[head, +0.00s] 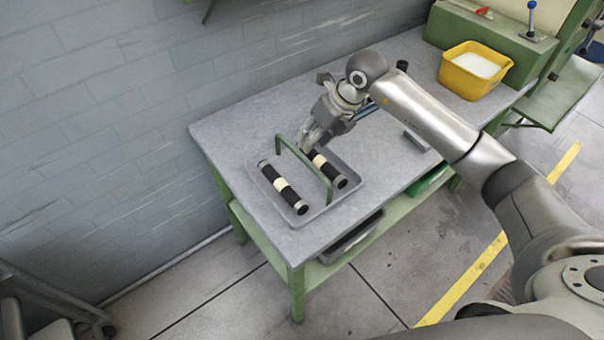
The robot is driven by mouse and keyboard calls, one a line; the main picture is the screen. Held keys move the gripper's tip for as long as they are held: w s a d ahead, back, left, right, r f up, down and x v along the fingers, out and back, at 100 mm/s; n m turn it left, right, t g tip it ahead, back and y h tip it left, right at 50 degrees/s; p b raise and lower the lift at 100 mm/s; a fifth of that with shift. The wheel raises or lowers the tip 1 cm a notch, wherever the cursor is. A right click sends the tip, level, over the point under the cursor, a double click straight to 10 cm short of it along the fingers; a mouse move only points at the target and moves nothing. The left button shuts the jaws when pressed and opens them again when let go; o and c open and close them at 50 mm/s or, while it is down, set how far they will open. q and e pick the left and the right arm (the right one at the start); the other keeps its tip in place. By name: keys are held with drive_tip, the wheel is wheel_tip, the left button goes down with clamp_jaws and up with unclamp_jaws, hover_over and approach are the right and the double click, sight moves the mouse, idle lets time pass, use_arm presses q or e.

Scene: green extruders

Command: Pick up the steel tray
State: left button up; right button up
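The steel tray (318,207) lies flat on the grey worktable top near its left end. A green bar handle (304,160) spans it. Two black rollers with cream bands lie in it, a left one (282,187) and a right one (327,169), on either side of the handle. My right gripper (306,148) reaches down from the upper right. Its fingertips are close to the handle and the far end of the right roller, and partly hide that area. I cannot tell whether they touch or how far apart they are. My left gripper is not in view.
The worktable (232,130) stands along a grey brick wall. A yellow bin (474,72) with pale contents stands at its far right end, by a green machine (487,38). A small grey block (415,141) lies right of the tray. The table's front left surface is clear.

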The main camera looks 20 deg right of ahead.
sight(301, 155)
drive_tip(key=p+x, duration=0.1)
drive_tip(key=x, duration=0.1)
drive_tip(key=p+x, duration=0.1)
drive_tip(key=x, duration=0.2)
drive_tip(key=s+p+x, duration=0.1)
drive_tip(key=x, duration=0.1)
drive_tip(key=shift+w+a+f, duration=0.2)
drive_tip(key=shift+f, duration=0.3)
drive_tip(key=shift+w+a+f, duration=0.1)
drive_tip(key=shift+w+f, duration=0.1)
drive_tip(key=shift+f, duration=0.25)
clamp_jaws()
drive_tip(key=shift+w+r, duration=0.1)
